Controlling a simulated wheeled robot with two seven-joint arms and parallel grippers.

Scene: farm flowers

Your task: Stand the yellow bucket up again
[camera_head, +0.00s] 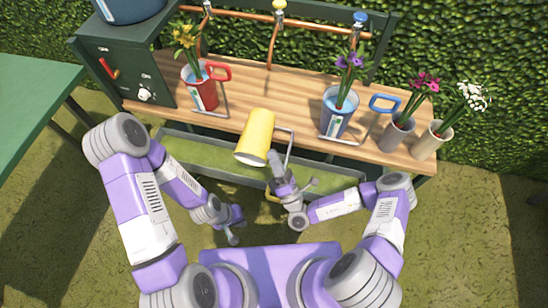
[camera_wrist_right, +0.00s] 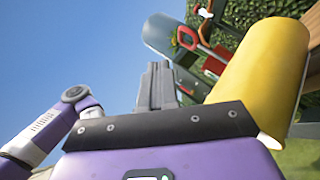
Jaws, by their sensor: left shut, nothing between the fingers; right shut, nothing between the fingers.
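The yellow bucket (camera_head: 257,132) lies on its side at the front edge of the wooden bench (camera_head: 300,105). Its pale lower end points at the front edge, toward me. A wire frame shows at its right, and a yellow piece, perhaps its grip, shows partly behind my right gripper. My right gripper (camera_head: 275,163) is shut and empty, just right of the bucket's lower end. In the right wrist view the shut fingers (camera_wrist_right: 158,85) point up, left of the bucket (camera_wrist_right: 258,75) and apart from it. My left gripper (camera_head: 236,228) is shut and empty, low in front of the bench.
A red bucket (camera_head: 203,94) with yellow flowers stands left on the bench. A blue bucket (camera_head: 335,120) with purple flowers stands right, beside two pots (camera_head: 397,134) (camera_head: 432,142) with flowers. A trough (camera_head: 220,160) runs below the front edge. A green table (camera_head: 35,95) stands left.

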